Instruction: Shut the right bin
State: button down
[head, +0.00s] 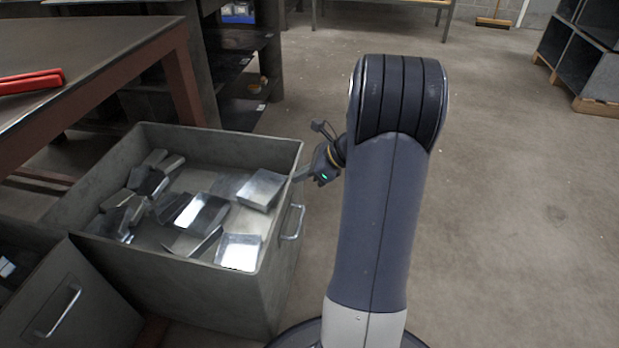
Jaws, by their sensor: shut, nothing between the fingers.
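The right bin (190,258) is a grey metal drawer in the head view, pulled out from under the workbench. It holds several shiny bent metal pieces (201,212). Its front panel faces right and carries a bar handle (293,222). My gripper (299,176) is shut and empty, at the upper far part of that front panel, above and beyond the handle. Its fingertips are small, and I cannot tell whether they touch the panel. My arm stands right of the bin and hides part of the floor behind it.
The left bin (85,300), with its own handle (58,311), shows partly at the lower left. A workbench (95,45) with a red tool (32,81) stands above the bins. Dark shelves (240,75) stand behind. The floor (520,220) on the right is clear.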

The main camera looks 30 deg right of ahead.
dwell(0.3)
jog(key=w+a+p, duration=1.3)
jog(key=w+a, duration=1.3)
jog(key=w, duration=0.1)
jog(key=shift+a, duration=0.4)
jog(key=shift+r, duration=0.2)
